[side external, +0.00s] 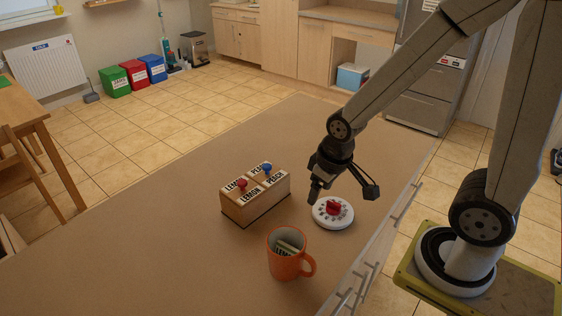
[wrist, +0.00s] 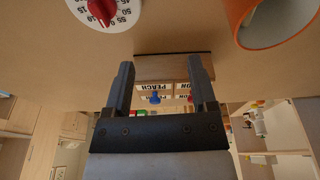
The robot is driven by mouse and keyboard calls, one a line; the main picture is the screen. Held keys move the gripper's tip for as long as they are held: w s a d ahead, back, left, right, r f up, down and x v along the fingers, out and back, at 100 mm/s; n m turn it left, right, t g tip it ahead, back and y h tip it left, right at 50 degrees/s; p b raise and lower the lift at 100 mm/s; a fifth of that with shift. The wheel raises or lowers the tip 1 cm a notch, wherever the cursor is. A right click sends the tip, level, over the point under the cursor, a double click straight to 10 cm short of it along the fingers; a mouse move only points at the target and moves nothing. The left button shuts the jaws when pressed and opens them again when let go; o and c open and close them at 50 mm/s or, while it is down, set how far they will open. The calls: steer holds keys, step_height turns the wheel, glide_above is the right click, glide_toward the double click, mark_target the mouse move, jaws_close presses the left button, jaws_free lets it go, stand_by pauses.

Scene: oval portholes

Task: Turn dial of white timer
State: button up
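The white timer (side external: 321,218) lies flat on the brown table, with a red dial (side external: 333,206) in its middle. In the wrist view the white timer (wrist: 122,14) is at the top left, cut by the frame edge, with numbers around its red dial (wrist: 101,9). My gripper (side external: 316,194) is just behind and left of the timer in the side view, pointing down and apart from the dial. In the wrist view my gripper (wrist: 162,75) shows two fingers spread wide with nothing held between them.
A wooden box (side external: 255,207) with LEMON and PEACH labels, a red knob (side external: 242,184) and a blue knob (side external: 266,168) stands left of the gripper. An orange mug (side external: 284,268) with something inside stands in front of the timer. The table's far part is clear.

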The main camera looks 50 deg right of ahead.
mark_target(334, 203)
steer(key=shift+o, duration=0.7)
steer(key=d, duration=0.2)
steer(key=d+f+g, duration=0.1)
steer(key=d, duration=0.2)
steer(key=d+f+g, duration=0.1)
steer(key=d, duration=0.2)
steer(key=shift+f, duration=0.15)
steer(key=shift+f, duration=0.2)
steer(key=shift+a+f, duration=0.1)
steer(key=shift+f, duration=3.6)
jaws_close()
